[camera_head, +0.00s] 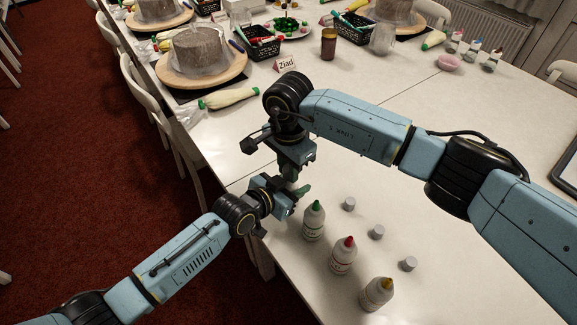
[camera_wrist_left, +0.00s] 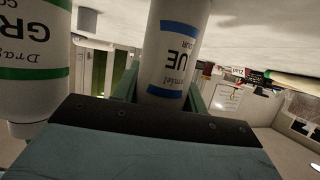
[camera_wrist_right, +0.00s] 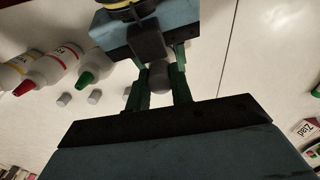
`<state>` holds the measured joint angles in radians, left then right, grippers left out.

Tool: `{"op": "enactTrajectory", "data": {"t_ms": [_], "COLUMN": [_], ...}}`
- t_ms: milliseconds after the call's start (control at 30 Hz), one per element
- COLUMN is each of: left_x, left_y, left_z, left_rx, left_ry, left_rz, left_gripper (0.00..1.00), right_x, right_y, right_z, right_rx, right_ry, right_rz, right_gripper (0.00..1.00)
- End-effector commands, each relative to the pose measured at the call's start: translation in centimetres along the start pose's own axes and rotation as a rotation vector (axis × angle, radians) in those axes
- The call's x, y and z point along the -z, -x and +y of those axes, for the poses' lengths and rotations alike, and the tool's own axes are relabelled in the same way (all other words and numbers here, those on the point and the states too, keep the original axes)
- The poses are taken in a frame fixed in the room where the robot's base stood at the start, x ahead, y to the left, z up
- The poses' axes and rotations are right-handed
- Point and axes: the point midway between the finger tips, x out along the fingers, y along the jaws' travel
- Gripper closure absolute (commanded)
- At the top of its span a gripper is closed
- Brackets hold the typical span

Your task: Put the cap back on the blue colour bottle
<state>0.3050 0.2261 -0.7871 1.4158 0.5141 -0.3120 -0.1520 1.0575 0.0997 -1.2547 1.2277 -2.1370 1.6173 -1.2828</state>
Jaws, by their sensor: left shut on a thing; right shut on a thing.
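The blue colour bottle (camera_wrist_left: 180,48), white with blue label bands, stands between the fingers of my left gripper (camera_wrist_left: 165,90), which is shut on it. In the head view my left gripper (camera_head: 294,194) is just below my right gripper (camera_head: 291,172), close to the table's left edge; the bottle is hidden there by the grippers. In the right wrist view my right gripper (camera_wrist_right: 162,88) is shut on a grey cap (camera_wrist_right: 158,76), with my left gripper right beyond it. The bottle's tip is hidden, so I cannot tell whether the cap touches it.
Green-tipped (camera_head: 313,222), red-tipped (camera_head: 343,256) and yellow-tipped (camera_head: 377,294) bottles stand in a row near the grippers. Three loose grey caps (camera_head: 349,204) (camera_head: 376,232) (camera_head: 408,263) lie beside them. A piping bag (camera_head: 229,98) and cake turntable (camera_head: 202,80) are farther back.

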Motion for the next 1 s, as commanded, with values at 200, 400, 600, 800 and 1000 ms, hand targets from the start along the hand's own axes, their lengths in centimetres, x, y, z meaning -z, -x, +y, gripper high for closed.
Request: {"op": "enactTrajectory", "data": {"t_ms": [200, 400, 600, 800, 1000], "left_x": [-0.03, -0.03, -0.03, -0.03, -0.03], "left_y": [0.0, 0.0, 0.0, 0.0, 0.0], "left_z": [-0.02, -0.03, -0.03, -0.02, -0.02], "left_rx": [0.0, 0.0, 0.0, 0.0, 0.0], "left_ry": [0.0, 0.001, 0.0, 0.0, 0.0], "left_rz": [-0.001, -0.001, -0.001, -0.001, -0.001], "left_gripper": [1.0, 1.0, 1.0, 1.0, 1.0], "right_x": [0.0, -0.01, 0.0, 0.0, 0.01], "right_y": [-0.01, -0.02, -0.03, -0.03, 0.01], "right_z": [0.02, 0.02, 0.02, 0.02, 0.01], "right_rx": [-0.001, -0.001, -0.001, -0.001, 0.0], "right_ry": [-0.26, -0.308, -0.305, -0.304, -0.304], "right_rz": [-0.001, -0.001, -0.001, -0.001, -0.001], "right_gripper": [1.0, 1.0, 0.74, 0.56, 0.56]}}
